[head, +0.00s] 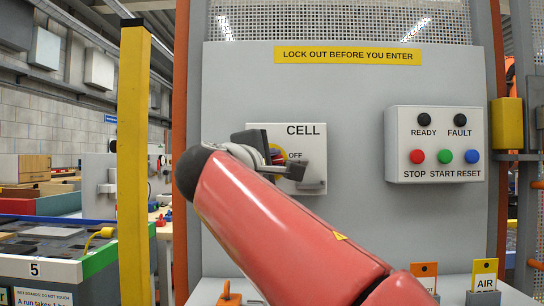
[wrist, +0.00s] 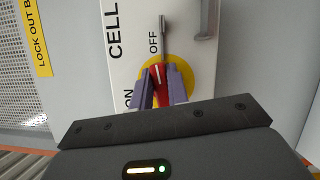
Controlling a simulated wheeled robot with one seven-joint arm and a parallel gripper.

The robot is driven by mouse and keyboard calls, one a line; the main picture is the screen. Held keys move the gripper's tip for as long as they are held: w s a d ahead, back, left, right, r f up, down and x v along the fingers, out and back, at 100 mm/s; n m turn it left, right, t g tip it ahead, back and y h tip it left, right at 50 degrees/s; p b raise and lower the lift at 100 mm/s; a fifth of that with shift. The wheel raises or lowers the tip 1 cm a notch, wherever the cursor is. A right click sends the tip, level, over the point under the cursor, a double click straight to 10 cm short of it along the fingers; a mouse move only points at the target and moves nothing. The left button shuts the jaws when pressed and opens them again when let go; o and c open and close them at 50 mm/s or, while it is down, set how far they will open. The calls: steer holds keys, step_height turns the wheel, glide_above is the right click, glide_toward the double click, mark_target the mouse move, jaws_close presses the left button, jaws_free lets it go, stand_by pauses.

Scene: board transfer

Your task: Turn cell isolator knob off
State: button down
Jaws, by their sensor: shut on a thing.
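The isolator box (head: 313,187) is a pale box marked CELL on the grey panel. It also shows, turned sideways, in the wrist view (wrist: 122,12). Its red knob (wrist: 158,78) sits on a yellow disc (wrist: 183,67). The labels read OFF and ON. My gripper (wrist: 158,74) is shut on the knob, with one purple finger on each side. The knob's pale mark points up in the wrist view, toward OFF. In the head view my gripper (head: 278,155) covers most of the knob; only a bit of red shows.
A control box (head: 434,144) with several buttons is to the right. A yellow post (head: 133,170) stands left of my red arm. A grey metal rod (wrist: 163,40) lies beside OFF. Orange and yellow tags (head: 485,275) stand low on the right.

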steer(key=shift+f+m+g+p, duration=0.1)
steer(key=shift+m+g+p, duration=0.25)
steer(key=shift+m, duration=0.55)
steer(key=c, duration=1.4)
jaws_free()
steer(key=shift+o, duration=0.2)
steer(key=shift+s, duration=0.1)
steer(key=b+v, duration=0.1)
steer(key=v, duration=0.6)
steer(key=shift+s, duration=0.3)
steer(key=shift+a, duration=0.15)
